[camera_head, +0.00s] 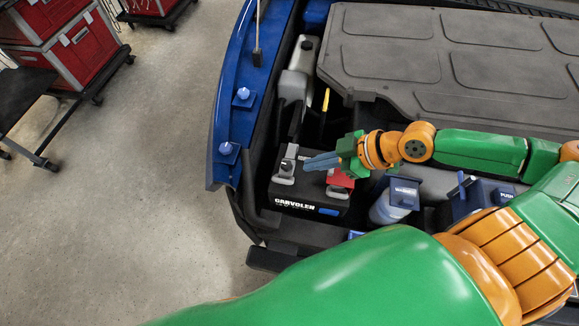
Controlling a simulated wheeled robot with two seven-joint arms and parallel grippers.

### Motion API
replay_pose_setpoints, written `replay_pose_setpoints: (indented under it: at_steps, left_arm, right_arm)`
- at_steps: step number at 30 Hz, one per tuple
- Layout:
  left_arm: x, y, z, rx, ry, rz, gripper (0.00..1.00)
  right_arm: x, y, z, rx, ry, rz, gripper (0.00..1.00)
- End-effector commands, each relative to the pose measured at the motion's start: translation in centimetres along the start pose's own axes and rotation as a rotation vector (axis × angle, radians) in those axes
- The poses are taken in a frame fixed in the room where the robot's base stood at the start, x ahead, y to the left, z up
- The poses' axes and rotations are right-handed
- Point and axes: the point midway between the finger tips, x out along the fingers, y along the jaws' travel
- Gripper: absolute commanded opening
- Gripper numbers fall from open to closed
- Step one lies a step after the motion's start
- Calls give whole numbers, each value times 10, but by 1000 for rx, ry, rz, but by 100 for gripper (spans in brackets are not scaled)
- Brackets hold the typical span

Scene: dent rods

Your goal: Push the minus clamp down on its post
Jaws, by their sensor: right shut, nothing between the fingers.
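The black battery (310,208) sits in the engine bay, near the blue front edge of the car. The minus clamp (285,169) is a grey piece at the left end of the battery top. How far down it sits on its post is too small to tell. My right gripper (318,162) comes in from the right over the battery. Its blue-grey fingers are shut and empty, and point left with their tips just right of the clamp. A small gap seems to show between them. A red terminal cover (340,179) lies under the gripper. My left gripper is not in view.
A washer bottle (391,203) with a blue cap stands right of the battery. A blue box (476,194) is further right. A pale tank (294,84) and the dark engine cover (430,60) lie behind. My green arm part covers the front.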

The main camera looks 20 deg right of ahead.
Motion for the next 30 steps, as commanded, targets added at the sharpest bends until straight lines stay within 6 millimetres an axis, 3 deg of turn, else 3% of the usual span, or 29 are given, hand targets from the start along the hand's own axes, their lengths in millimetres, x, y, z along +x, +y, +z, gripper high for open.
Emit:
replay_pose_setpoints:
  at_steps: [2,12,15,21,30]
  left_arm:
    - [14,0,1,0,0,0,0]
    - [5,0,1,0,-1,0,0]
    - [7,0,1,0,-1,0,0]
    - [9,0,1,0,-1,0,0]
    - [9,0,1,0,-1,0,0]
  right_arm:
    - [19,2,2,2,10,9,0]
    - [87,1,-1,6,1,4,0]
    - [101,1,14,6,-6,3,0]
    - [114,1,28,3,-3,4,0]
    - [116,1,30,2,-3,4,0]
